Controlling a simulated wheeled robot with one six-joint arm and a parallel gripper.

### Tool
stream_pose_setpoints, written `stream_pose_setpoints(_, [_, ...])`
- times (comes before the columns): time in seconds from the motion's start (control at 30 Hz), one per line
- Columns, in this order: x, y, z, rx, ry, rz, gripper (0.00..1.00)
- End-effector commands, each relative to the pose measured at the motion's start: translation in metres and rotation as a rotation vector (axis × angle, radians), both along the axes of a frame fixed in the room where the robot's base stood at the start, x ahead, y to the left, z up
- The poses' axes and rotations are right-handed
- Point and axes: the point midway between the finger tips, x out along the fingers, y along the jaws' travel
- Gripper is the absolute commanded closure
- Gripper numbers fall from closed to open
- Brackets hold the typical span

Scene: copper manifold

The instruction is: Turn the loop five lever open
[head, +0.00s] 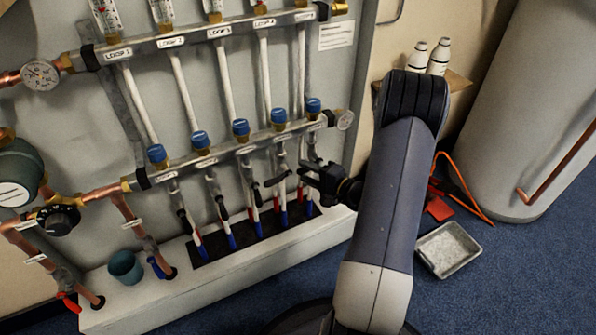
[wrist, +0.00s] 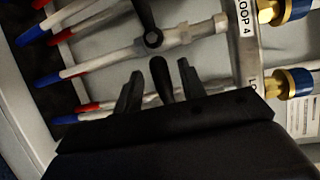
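The loop five lever (wrist: 160,76) is a short black handle in the wrist view. It stands crosswise to its pale pipe, between my two fingers. My gripper (wrist: 158,88) is open, with one dark finger on each side of the lever and a gap visible beside it. In the head view my gripper (head: 308,176) is at the right end of the lower row of valves. It hides the loop five lever there. The LOOP 5 label is mostly cut off by my gripper in the wrist view.
The loop four lever (wrist: 150,30) sits close by, crosswise to its pipe. The lower manifold bar (head: 230,150) with several blue caps runs just above. A white ledge (head: 215,270) lies below, with a teal cup (head: 125,266). A metal tray (head: 448,249) is on the floor.

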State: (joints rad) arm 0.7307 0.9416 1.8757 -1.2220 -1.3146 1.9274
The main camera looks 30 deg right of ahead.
Motion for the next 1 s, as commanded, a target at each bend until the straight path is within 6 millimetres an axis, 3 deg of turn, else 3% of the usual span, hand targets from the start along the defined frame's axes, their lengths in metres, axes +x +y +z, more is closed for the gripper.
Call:
stream_pose_setpoints(0.1, [0.017, 0.009, -0.005, -0.003, -0.003, 0.003, 0.61])
stream_pose_setpoints(0.3, [0.033, 0.015, -0.005, -0.001, -0.002, 0.000, 0.61])
stream_pose_setpoints(0.63, [0.035, 0.016, -0.004, -0.001, 0.000, -0.002, 0.62])
stream_pose_setpoints(1.0, [0.035, 0.016, -0.005, -0.001, 0.000, -0.001, 0.92])
